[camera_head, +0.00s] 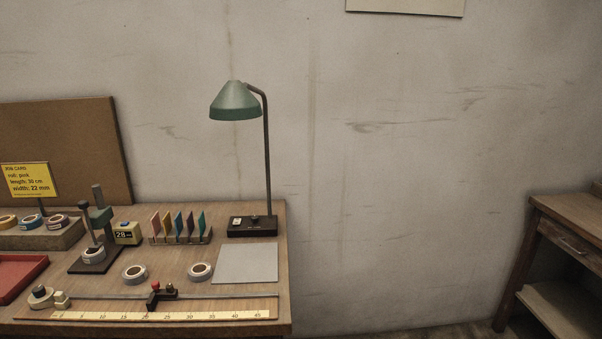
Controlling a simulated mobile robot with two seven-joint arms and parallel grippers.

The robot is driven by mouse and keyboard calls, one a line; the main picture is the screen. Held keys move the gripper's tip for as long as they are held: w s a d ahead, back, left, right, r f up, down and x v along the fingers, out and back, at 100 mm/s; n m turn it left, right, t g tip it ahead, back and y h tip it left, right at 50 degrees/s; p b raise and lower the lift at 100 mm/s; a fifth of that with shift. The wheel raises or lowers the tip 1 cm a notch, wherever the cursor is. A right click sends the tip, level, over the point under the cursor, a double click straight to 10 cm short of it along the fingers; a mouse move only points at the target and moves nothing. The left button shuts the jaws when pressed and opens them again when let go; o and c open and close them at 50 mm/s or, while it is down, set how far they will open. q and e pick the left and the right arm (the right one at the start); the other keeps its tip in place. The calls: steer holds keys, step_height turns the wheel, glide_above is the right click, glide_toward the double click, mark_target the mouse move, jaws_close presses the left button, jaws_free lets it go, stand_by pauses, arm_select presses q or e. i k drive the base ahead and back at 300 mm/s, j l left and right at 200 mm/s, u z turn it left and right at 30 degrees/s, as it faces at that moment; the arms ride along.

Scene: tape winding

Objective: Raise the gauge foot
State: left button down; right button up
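The gauge (101,218) stands on the left part of the workbench. It has a dark base plate (84,267), an upright column and a grey-green arm. Its slanted foot rod (91,233) reaches down to a grey-white tape roll (93,256) on the base. The foot looks low, at or just over the roll; I cannot tell whether they touch. Neither of my grippers is in view.
Two tape rolls (135,274) (200,271) lie in front, before a ruler (150,315) with a rail and slider (160,293). A rack of coloured cards (180,227), a green lamp (236,101), a grey sheet (247,264) and a red tray (18,276) surround them. A yellow job card (29,180) stands left.

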mark_target(84, 204)
steer(key=u, duration=1.3)
